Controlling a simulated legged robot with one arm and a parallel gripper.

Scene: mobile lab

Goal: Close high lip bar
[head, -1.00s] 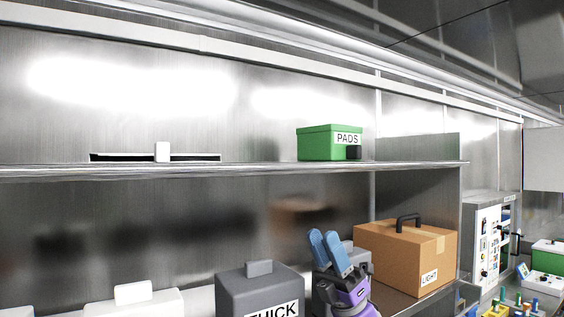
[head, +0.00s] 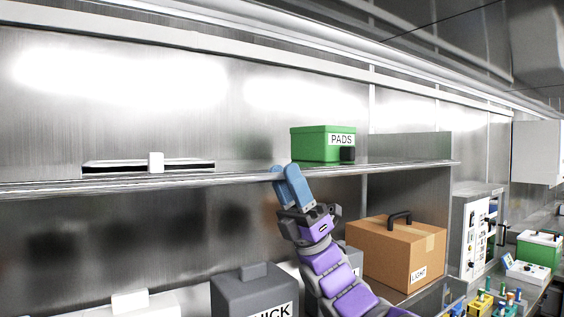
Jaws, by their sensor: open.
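The high shelf (head: 400,148) has a pale metal front edge strip (head: 120,180), which may be the lip bar. I cannot tell its open or shut position. A flat tray-like piece (head: 105,167) with a dark gap and an upright white tab (head: 155,162) sits on the shelf at left. My gripper (head: 283,172) has blue fingers pointing up at the front edge, just left of and below the green PADS box. The fingers are a little apart with nothing seen between them. They overlap the edge in the picture; contact is unclear.
The green PADS box (head: 309,144) stands on the high shelf. Below are a grey labelled container (head: 238,292), a cardboard LIGHT box (head: 385,250) with a black handle, and a white container (head: 145,305). The shelf between the tray-like piece and PADS box is clear.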

